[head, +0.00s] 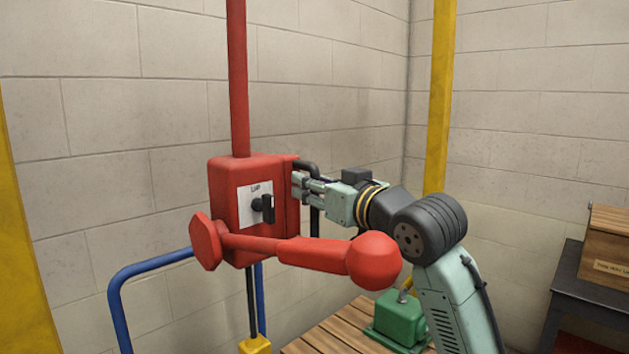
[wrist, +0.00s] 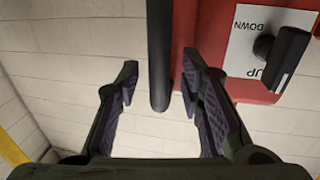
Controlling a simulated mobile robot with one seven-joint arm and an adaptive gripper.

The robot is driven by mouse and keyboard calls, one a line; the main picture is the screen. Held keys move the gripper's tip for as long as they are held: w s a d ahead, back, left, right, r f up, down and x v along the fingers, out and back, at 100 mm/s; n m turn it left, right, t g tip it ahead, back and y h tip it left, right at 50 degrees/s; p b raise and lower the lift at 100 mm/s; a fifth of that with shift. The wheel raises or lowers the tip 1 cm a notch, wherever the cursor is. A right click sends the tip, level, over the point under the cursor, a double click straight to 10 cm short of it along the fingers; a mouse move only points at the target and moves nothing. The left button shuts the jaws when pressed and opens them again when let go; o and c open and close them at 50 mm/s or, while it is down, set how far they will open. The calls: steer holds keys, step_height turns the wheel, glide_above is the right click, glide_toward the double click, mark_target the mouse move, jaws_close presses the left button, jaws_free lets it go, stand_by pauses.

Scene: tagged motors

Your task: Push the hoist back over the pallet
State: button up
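The hoist is a red box (head: 229,190) hanging from a red pole, with a white label and a black switch knob on its front. A red arm with a round end sticks out below it. A black cable drops from it to a yellow block (head: 255,345) at the bottom edge. A black bar handle (wrist: 160,55) is on the hoist's right side. My gripper (head: 304,186) is at this handle. In the wrist view its fingers are open on both sides of the bar, with gaps visible. The wooden pallet (head: 325,338) lies lower, right of the yellow block, partly hidden.
A green motor (head: 398,318) with a lifting eye stands on the pallet. A blue tubular frame (head: 150,264) is at the left. Yellow posts (head: 440,100) stand left and right. A dark table (head: 572,290) with a wooden crate (head: 609,240) is at the right. Block walls are behind.

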steer(key=shift+w, duration=0.15)
steer(key=shift+c, duration=0.2)
jaws_close()
stand_by(0.7)
